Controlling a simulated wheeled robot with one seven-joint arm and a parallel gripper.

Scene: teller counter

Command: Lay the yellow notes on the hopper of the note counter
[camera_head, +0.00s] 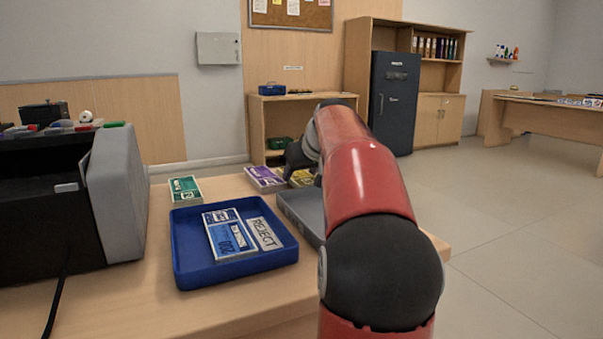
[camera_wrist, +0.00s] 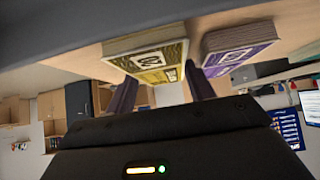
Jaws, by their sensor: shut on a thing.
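The yellow notes (camera_head: 302,177) are a banded stack at the far edge of the counter, partly hidden by my arm. In the wrist view the yellow notes (camera_wrist: 150,60) sit between the two dark fingers of my gripper (camera_wrist: 160,76), which is shut on them. The stack looks to be at or very near the counter top. In the head view my gripper (camera_head: 298,158) is mostly hidden behind my red arm. A large black and grey machine (camera_head: 115,190) stands at the left; I cannot make out a hopper on it.
Purple notes (camera_head: 265,179) lie close beside the yellow ones and also show in the wrist view (camera_wrist: 238,48). Green notes (camera_head: 185,189) lie further left. A blue reject tray (camera_head: 188,262) holds blue notes (camera_head: 230,236). A grey tray-like thing (camera_head: 298,212) is partly behind my arm.

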